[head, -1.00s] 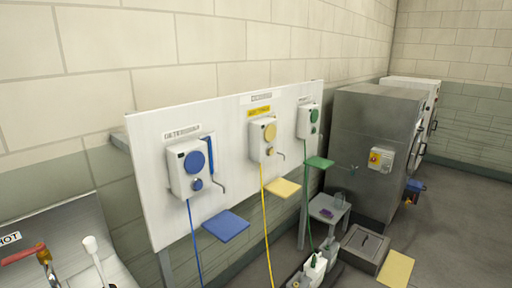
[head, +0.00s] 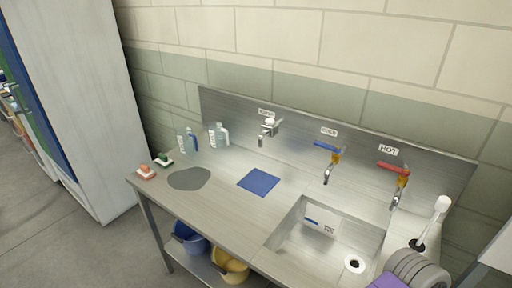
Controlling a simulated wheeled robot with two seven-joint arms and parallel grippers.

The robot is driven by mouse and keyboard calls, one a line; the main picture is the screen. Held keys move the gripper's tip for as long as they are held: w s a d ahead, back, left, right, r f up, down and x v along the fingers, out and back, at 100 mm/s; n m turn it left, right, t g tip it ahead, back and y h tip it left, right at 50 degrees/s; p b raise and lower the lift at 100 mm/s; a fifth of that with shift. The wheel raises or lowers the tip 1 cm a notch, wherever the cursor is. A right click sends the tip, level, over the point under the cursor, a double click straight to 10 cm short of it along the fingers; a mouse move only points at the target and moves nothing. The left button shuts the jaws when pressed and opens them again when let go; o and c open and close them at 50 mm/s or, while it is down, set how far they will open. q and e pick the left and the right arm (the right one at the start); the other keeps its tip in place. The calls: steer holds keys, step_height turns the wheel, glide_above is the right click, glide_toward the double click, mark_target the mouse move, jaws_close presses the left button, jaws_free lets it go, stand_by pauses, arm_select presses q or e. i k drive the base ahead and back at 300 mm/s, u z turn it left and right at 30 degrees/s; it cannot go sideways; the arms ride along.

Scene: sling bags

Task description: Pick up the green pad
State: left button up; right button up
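No flat green pad is plain in the head view now. A small green-topped item (head: 163,159) sits on the far left end of the steel counter; it is too small to tell whether it is a pad or a brush. A small orange item (head: 146,172) lies beside it. A flat blue square pad (head: 259,182) lies on the counter left of the sink.
The steel counter (head: 222,207) holds two bottles (head: 219,135) at its back and a grey round patch (head: 189,179). The sink (head: 300,242) is at right, under taps. Blue (head: 190,239) and yellow buckets (head: 229,265) stand below. A tall cabinet (head: 88,100) stands left.

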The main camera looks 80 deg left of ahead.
mark_target(162, 161)
steer(key=u, duration=0.85)
steer(key=k, duration=1.1)
steer(key=u, duration=2.25)
steer(key=i, duration=0.85)
steer(key=u, duration=0.05)
